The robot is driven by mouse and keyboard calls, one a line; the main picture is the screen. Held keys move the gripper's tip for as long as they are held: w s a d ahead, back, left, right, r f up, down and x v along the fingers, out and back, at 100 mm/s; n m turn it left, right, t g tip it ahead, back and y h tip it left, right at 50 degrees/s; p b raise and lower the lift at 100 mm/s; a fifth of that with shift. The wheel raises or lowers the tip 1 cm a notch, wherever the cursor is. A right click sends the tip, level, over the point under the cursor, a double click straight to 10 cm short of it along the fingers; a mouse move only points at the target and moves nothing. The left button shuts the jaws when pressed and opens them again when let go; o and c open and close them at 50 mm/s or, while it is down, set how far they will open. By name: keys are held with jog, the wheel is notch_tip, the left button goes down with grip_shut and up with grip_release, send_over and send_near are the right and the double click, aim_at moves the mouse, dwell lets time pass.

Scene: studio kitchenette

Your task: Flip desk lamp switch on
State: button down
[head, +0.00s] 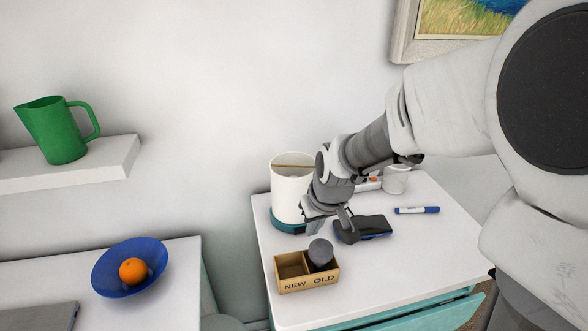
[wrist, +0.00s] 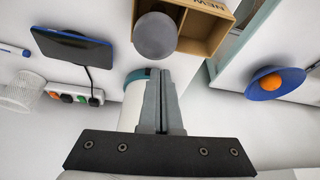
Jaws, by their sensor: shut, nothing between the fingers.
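A white cylinder with a teal base (head: 287,195), which looks like the desk lamp, stands at the back left of the white table. Part of it shows behind my fingers in the wrist view (wrist: 131,108). No switch is visible on it. A power strip (wrist: 72,89) lies near the wall with a green and an orange switch and dark plugs; in the head view my arm partly hides it (head: 374,182). My gripper (wrist: 161,73) is shut and empty. In the head view it is above the table, just right of the cylinder; I cannot tell whether they touch.
The table's front right is clear.

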aim_at(300, 231)
jog(key=shift+w+f, duration=0.1)
jog(key=shift+f, duration=0.05)
jog(key=b+x, duration=0.1)
jog(key=x, duration=0.9)
jog(key=shift+b, duration=0.35)
jog(key=shift+w+a, duration=0.2)
jog(key=shift+w, duration=0.3)
jog(key=shift+w+a, duration=0.2)
jog(key=shift+w, duration=0.3)
jog(key=shift+w+a, duration=0.25)
jog(key=shift+w, duration=0.6)
jog(key=shift+w, duration=0.1)
